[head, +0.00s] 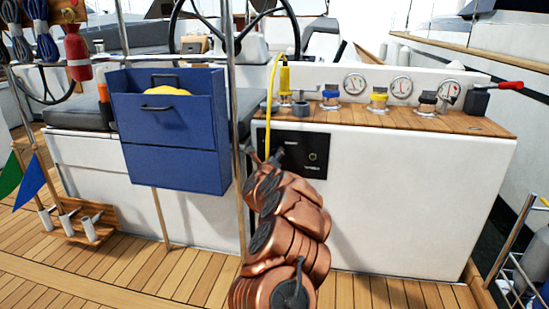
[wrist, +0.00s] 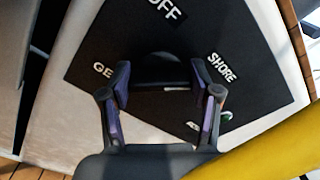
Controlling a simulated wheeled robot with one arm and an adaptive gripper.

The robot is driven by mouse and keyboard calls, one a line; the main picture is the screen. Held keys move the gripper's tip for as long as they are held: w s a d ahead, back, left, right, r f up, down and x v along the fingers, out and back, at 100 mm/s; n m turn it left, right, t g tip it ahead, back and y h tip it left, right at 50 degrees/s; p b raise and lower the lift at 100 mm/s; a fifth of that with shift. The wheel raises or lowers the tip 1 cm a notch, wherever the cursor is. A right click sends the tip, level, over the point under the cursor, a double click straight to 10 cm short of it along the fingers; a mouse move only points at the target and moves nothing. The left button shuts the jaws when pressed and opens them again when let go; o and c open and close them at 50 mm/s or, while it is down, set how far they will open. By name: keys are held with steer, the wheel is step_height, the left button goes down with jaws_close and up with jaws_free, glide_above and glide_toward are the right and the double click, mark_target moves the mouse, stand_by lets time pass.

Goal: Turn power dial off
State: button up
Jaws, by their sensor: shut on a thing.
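The black power panel (head: 312,142) is on the white cockpit wall, below the wooden counter. In the wrist view the panel (wrist: 92,62) fills the middle, with "OFF" at the top, "SHORE" at the right and a partly hidden "GE..." label at the left. The dark round dial (wrist: 158,67) is at its centre. My gripper (wrist: 161,88) has its two purple-padded fingers on either side of the dial's lower part, shut on it. In the head view my gripper (head: 267,158) covers the panel's left part and hides the dial. I cannot tell which label the dial points to.
A yellow cable (head: 272,95) hangs beside the panel and crosses the wrist view's lower right (wrist: 270,145). A blue box (head: 170,130) stands left of my arm, near a metal pole (head: 235,130).

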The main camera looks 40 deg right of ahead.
steer(key=shift+c, duration=1.1)
